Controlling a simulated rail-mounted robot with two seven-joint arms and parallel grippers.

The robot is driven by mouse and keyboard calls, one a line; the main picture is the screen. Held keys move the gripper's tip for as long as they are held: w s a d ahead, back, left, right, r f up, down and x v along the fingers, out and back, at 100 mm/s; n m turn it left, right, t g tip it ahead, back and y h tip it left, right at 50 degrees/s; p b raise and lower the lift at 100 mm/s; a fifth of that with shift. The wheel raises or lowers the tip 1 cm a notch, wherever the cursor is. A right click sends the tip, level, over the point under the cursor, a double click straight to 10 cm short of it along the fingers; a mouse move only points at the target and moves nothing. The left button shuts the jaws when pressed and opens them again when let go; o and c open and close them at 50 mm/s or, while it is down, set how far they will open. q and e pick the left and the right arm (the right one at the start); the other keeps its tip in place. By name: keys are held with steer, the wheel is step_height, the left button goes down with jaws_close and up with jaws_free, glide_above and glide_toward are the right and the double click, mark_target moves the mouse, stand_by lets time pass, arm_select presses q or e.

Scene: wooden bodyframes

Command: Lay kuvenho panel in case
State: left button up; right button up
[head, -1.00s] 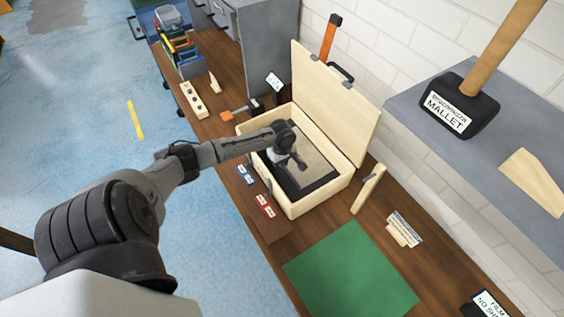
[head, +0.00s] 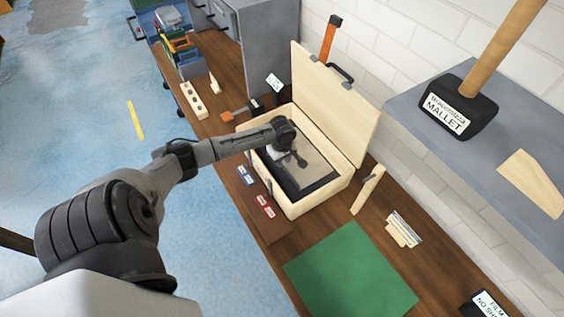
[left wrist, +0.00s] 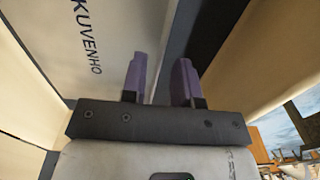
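The case (head: 322,200) is a pale wooden box on the bench with its lid standing open. The kuvenho panel (head: 315,172) is a light, flat sheet within the case walls, above a dark lining. It also shows in the left wrist view (left wrist: 85,50), with KUVENHO printed on it. My left gripper (head: 296,160) reaches down into the case over the panel. In the left wrist view its purple fingers (left wrist: 160,80) stand apart, with the panel's edge near them. My arm hides part of the panel's far left side. My right gripper is out of view.
A green mat (head: 350,270) lies on the bench in front of the case. Red and blue labelled blocks sit along the bench's left edge. A mallet (head: 462,105) stands on the grey shelf at right. A wooden strip (head: 368,190) is beside the case.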

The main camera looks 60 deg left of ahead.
mark_target(292, 205)
arm_select(q)
step_height(292, 205, up, 10)
steer(key=p, duration=0.1)
steer(key=shift+r, duration=0.1)
stand_by(0.4)
steer(key=s+d+f+m+t, duration=0.1)
steer(key=s+d+m, duration=0.1)
steer(key=d+m, duration=0.3)
steer(key=s+d+f+m+t, duration=0.1)
steer(key=s+d+m, duration=0.1)
steer(key=d+m, duration=0.4)
steer(key=s+d+f+m+t+y, duration=0.1)
steer(key=s+d+m, duration=0.1)
steer(key=d+m, duration=0.3)
steer(key=shift+d+m, duration=0.4)
steer(key=shift+d, duration=1)
steer(key=s+d+r+m+h, duration=0.1)
steer(key=s+d+m, duration=0.3)
steer(key=s+d, duration=0.7)
steer(key=s, duration=0.2)
steer(key=shift+s+d+t, duration=0.3)
steer(key=shift+s, duration=0.05)
steer(key=shift+c, duration=0.3)
